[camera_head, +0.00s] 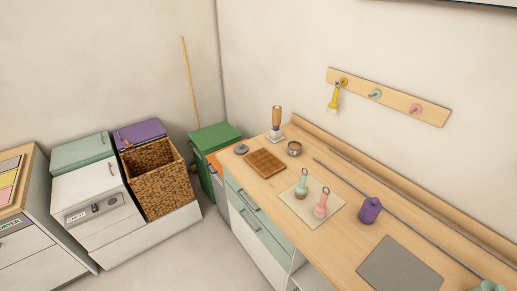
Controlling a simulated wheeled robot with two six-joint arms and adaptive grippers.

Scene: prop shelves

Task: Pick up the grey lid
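A small round grey thing with a raised middle, which looks like the grey lid (241,149), lies at the far left end of the wooden worktop (335,241). It is close to the worktop's left edge and apart from the things around it. Neither of my grippers is in view.
Near the lid are a brown gridded board (265,163), a small metal pot (294,149) and a brown-topped upright item (276,119). Farther right are green (302,184) and pink (321,204) items on a beige mat, a purple container (370,210) and a grey mat (400,266).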

